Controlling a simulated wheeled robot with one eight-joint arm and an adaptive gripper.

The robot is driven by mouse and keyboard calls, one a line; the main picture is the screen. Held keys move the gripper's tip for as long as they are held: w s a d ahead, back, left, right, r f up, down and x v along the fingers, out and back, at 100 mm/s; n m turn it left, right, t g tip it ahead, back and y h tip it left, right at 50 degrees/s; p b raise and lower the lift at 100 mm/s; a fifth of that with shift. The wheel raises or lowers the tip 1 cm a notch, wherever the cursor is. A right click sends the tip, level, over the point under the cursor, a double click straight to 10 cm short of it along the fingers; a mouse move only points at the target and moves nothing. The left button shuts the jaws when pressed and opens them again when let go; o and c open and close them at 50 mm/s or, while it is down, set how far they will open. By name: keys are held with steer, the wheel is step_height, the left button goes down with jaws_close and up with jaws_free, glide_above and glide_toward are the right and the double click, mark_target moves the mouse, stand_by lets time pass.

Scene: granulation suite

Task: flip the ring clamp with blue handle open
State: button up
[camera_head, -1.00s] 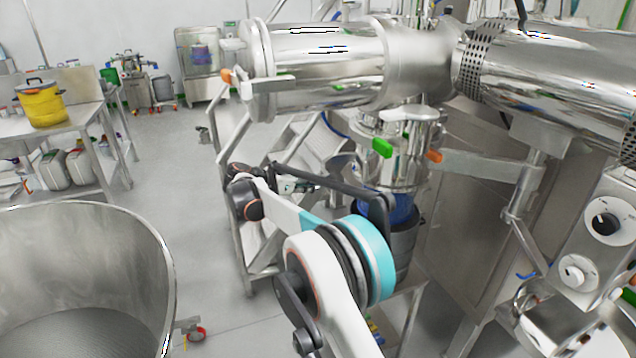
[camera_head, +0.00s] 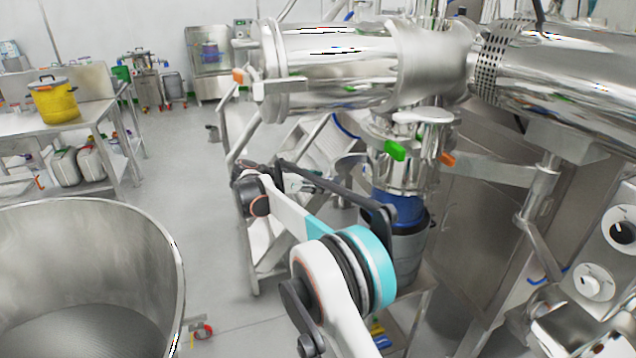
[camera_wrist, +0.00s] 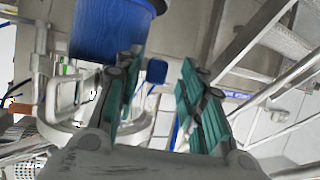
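My gripper (camera_wrist: 160,92) is open in the wrist view, with its two teal-padded fingers spread apart and nothing between the pads. Beyond the gap shows a small blue squarish piece (camera_wrist: 157,70), which looks like a blue handle; I cannot make out a ring clamp around it. In the head view the clamp with the blue handle cannot be told clearly. The steel vessel outlet (camera_head: 396,176) there carries a green handle (camera_head: 396,150) and an orange handle (camera_head: 447,159). My gripper's fingers are not clear in the head view, where my arm reaches toward the frame left of the outlet.
A blue cylinder (camera_wrist: 108,30) is close above the left finger; a blue band (camera_head: 397,208) shows under the outlet. A large steel horizontal drum (camera_head: 335,60) is above my arm. A steel bowl (camera_head: 90,235) stands at left. Open floor (camera_head: 195,185) lies between.

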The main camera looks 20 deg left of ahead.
steer(key=v, duration=1.2)
steer(key=shift+d+r, duration=0.1)
